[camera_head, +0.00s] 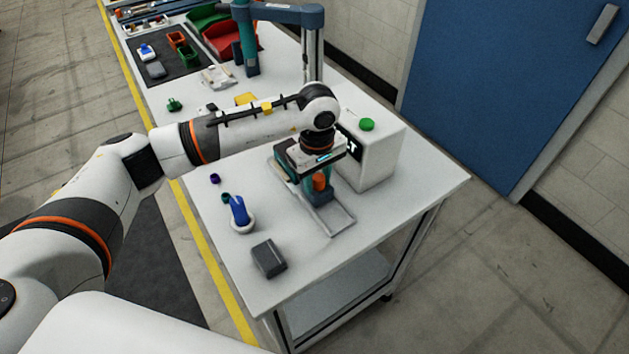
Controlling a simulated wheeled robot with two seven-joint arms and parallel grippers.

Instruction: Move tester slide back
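The tester is a white box (378,150) with a green button (367,125) on top, standing on the white table. Its slide is a pale grey flat rail (340,219) that runs out in front of the box toward the table's front edge. My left gripper (318,184) points down over the rail, beside the box. An orange part (320,181) shows at its fingertips, with teal parts around it. The gripper's own body hides much of this spot, so I cannot tell whether the fingers hold the orange part. My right gripper is not in view.
A white holder with a blue item (240,212) and a dark grey block (268,259) lie left of the rail. Small purple (214,178) and green pieces lie nearby. A teal post (246,40) and red and green bins (230,40) stand farther back. The front right tabletop is clear.

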